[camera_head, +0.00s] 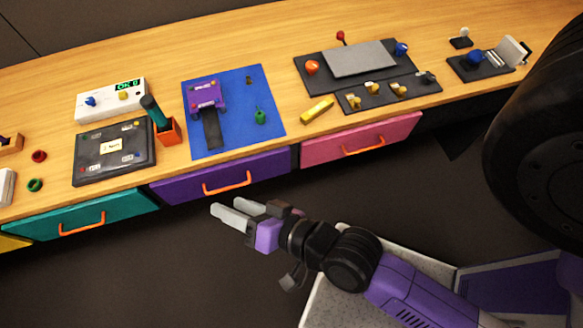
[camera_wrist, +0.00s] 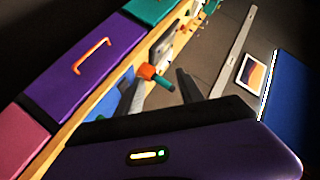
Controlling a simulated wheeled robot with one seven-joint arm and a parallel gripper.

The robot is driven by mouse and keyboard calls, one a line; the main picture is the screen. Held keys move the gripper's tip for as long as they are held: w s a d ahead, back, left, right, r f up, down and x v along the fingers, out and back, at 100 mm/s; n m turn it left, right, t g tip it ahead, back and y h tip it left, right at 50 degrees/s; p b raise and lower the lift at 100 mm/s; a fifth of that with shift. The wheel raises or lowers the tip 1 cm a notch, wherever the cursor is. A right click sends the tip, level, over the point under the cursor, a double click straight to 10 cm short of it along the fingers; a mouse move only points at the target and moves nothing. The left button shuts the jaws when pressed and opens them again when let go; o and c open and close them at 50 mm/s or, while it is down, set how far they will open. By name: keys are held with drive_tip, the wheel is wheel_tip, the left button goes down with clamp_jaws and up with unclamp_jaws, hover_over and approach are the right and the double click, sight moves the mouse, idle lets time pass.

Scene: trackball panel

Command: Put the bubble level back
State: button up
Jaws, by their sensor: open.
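A small yellow bar (camera_head: 317,110), which looks like the bubble level, lies on the wooden worktop to the left of a black panel with yellow fittings. It is apart from that panel and near the worktop's front edge, above the pink drawer. I cannot make out a vial on it. My gripper (camera_head: 228,208) is open and empty. It is in front of the purple drawer, well away from the yellow bar, with its fingers pointing left in the head view. In the wrist view I cannot pick out the yellow bar.
The black panel (camera_head: 368,94) carries several yellow fittings. Behind it is a dark board with a grey plate (camera_head: 358,59), an orange knob and a blue knob. A blue mat (camera_head: 262,88) lies left of the bar. Closed drawers with orange handles (camera_head: 228,184) line the worktop's front.

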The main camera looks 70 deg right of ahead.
drive_tip(key=s+d+r+n, duration=0.2)
drive_tip(key=s+r+n, duration=0.1)
drive_tip(key=s+n, duration=0.2)
drive_tip(key=s+d+r+n+y, duration=0.1)
drive_tip(key=s+d+r+n, duration=0.1)
drive_tip(key=s+n, duration=0.3)
drive_tip(key=s+r, duration=0.1)
drive_tip(key=s, duration=0.3)
drive_tip(key=shift+s+n+t, duration=0.3)
drive_tip(key=shift+n+t, duration=0.1)
drive_tip(key=shift+d, duration=0.1)
